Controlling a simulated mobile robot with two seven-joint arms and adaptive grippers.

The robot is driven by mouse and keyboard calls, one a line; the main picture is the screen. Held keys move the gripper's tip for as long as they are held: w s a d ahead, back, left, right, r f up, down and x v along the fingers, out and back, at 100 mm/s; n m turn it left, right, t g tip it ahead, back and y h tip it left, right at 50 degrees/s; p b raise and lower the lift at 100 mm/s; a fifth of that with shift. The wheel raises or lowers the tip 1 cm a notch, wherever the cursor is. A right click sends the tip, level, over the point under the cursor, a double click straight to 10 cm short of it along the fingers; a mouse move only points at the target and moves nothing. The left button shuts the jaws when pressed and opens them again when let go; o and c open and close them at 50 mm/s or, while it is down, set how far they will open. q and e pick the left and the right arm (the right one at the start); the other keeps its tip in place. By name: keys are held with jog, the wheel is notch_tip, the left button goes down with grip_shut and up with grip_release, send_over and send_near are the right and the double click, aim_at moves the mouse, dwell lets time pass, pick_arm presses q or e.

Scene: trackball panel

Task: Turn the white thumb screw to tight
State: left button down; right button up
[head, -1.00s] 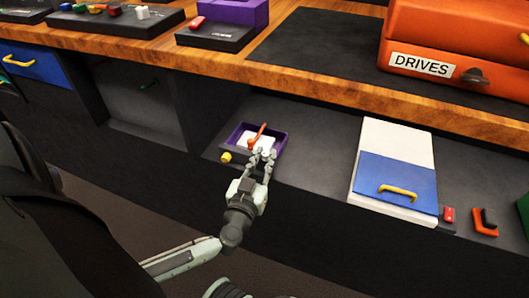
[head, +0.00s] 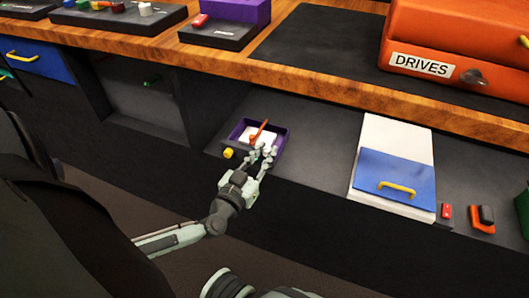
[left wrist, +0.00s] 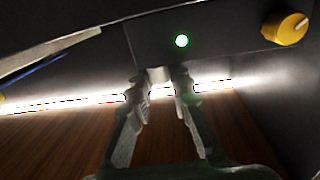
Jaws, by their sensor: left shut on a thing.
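My left gripper (head: 265,153) is at the front right part of the purple tray (head: 285,140) in the head view. In the left wrist view its two fingers (left wrist: 160,80) are closed in on a small pale piece, the white thumb screw (left wrist: 159,73), at the lower edge of a dark panel. The fingers hide most of the screw, and in the head view I cannot make it out apart from the fingertips. The tray also holds a white piece and an orange-red lever (head: 260,132).
A yellow knob (head: 229,153) sits at the tray's left front; it also shows in the left wrist view (left wrist: 286,27). A white and blue box (head: 395,135) stands to the right, under the wooden bench edge (head: 330,93).

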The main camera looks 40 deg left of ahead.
pick_arm(q)
jog(key=c, duration=1.4)
grip_release()
jog(key=shift+o, duration=0.2)
jog(key=shift+s, duration=0.1)
jog(key=s+d, duration=0.1)
jog(key=s, duration=1)
jog(key=shift+s+d, duration=0.3)
jog(key=shift+s, duration=0.05)
